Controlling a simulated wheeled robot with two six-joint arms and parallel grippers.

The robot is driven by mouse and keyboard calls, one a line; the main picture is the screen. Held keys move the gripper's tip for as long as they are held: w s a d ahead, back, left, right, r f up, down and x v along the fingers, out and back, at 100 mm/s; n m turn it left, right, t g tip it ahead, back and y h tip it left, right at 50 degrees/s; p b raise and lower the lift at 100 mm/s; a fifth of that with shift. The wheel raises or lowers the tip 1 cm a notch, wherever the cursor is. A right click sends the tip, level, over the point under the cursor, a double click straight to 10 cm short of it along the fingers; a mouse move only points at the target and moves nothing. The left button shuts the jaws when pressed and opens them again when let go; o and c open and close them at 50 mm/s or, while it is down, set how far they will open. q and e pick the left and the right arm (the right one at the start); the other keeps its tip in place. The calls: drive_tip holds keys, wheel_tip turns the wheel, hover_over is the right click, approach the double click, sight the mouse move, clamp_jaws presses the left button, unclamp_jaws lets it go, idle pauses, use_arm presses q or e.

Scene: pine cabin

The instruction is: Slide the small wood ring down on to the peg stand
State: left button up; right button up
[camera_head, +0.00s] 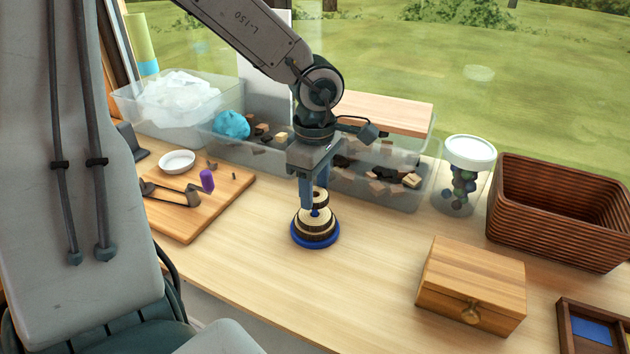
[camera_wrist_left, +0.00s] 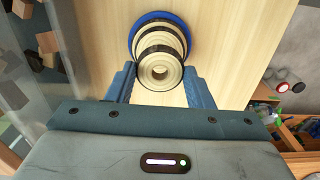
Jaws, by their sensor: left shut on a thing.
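The peg stand has a blue round base (camera_head: 315,240) and stands on the table, with larger bark-edged wood rings (camera_head: 316,228) stacked on it. My left gripper (camera_head: 313,197) is above the stand, pointing down, and shut on the small wood ring (camera_head: 321,198). A bit of blue peg shows between the small ring and the stack; I cannot tell whether the peg enters the ring's hole. In the left wrist view the small ring (camera_wrist_left: 160,72) sits between the fingers (camera_wrist_left: 162,84), in front of the stack and the blue base (camera_wrist_left: 160,17). My right gripper is not in view.
A cutting board (camera_head: 205,208) with a purple-ended tool is at left. Clear bins (camera_head: 385,192) of wood pieces stand behind the stand. A lidded jar (camera_head: 468,165), a wicker basket (camera_head: 550,205) and a wooden box (camera_head: 470,280) are at right. The table front is clear.

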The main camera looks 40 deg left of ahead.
use_arm(q)
drive_tip(key=shift+b, duration=0.35)
idle(0.5)
drive_tip(key=shift+f, duration=0.15)
drive_tip(key=shift+f+b, duration=1.1)
drive_tip(key=shift+b, duration=0.1)
drive_tip(key=o, duration=1.2)
drive_tip(key=shift+c, duration=0.2)
